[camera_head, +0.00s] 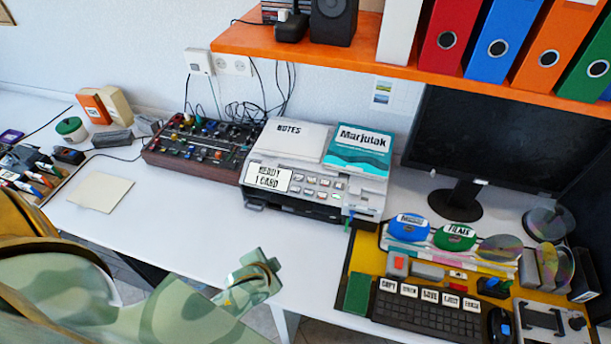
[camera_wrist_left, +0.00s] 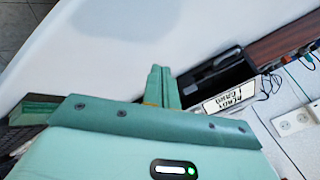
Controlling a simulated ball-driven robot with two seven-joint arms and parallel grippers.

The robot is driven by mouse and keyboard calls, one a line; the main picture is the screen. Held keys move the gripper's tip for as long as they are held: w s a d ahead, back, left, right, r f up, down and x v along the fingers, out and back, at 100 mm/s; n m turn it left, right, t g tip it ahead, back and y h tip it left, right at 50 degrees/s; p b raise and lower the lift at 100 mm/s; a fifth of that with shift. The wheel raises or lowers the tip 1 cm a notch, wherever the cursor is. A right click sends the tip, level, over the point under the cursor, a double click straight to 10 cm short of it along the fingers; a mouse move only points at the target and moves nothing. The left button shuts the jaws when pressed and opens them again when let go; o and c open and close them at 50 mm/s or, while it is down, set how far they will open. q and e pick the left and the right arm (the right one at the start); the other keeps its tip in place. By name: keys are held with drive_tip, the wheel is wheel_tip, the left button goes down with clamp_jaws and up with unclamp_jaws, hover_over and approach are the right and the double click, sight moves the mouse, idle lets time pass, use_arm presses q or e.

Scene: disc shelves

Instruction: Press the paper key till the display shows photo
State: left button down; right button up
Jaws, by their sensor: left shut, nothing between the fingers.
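The printer (camera_head: 258,160) stands on the white desk, with a notes pad and a teal Marjutak book on its top. Its display (camera_head: 268,178) reads "READY 1 CARD". Several small keys (camera_head: 312,186) sit on its front panel to the right of the display; their labels are too small to read. The display also shows, rotated, in the left wrist view (camera_wrist_left: 230,97). My left gripper (camera_head: 268,266) is shut and empty, in front of and below the printer, apart from it. Its shut fingers show in the left wrist view (camera_wrist_left: 160,82). My right gripper is not in view.
A dark mixer box (camera_head: 200,143) with knobs stands left of the printer. A yellow mat with a keyboard (camera_head: 425,308) lies to the right, below a dark monitor (camera_head: 480,140). An orange shelf (camera_head: 300,47) overhangs the back. Bare desk (camera_head: 170,215) lies left of my gripper.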

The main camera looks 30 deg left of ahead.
sight(299, 177)
use_arm(q)
drive_tip(key=w+a+r+t+y, duration=0.1)
drive_tip(key=w+a+r+t, duration=0.1)
drive_tip(key=w+r, duration=0.6)
drive_tip(key=w+a+r+n+t+y+p, duration=0.1)
drive_tip(key=w+a+r+t, duration=0.1)
drive_tip(key=w+r+t, duration=0.3)
drive_tip(key=w+r, duration=0.3)
drive_tip(key=w, duration=0.2)
drive_tip(key=shift+w+a, duration=0.25)
drive_tip(key=shift+w, duration=0.15)
drive_tip(key=w+f+b, duration=0.1)
drive_tip(key=f+b, duration=0.1)
drive_tip(key=w+f+b, duration=0.1)
drive_tip(key=f+b, duration=0.1)
drive_tip(key=w+f+b, duration=0.1)
drive_tip(key=f+b, duration=0.2)
drive_tip(key=shift+w+a, duration=0.25)
drive_tip(key=shift+a, duration=0.15)
drive_tip(key=shift+w+f+b, duration=0.3)
drive_tip(key=shift+b, duration=0.25)
drive_tip(key=shift+w+a+f+b, duration=0.1)
drive_tip(key=shift+w+f+b, duration=0.1)
drive_tip(key=shift+f+b, duration=0.15)
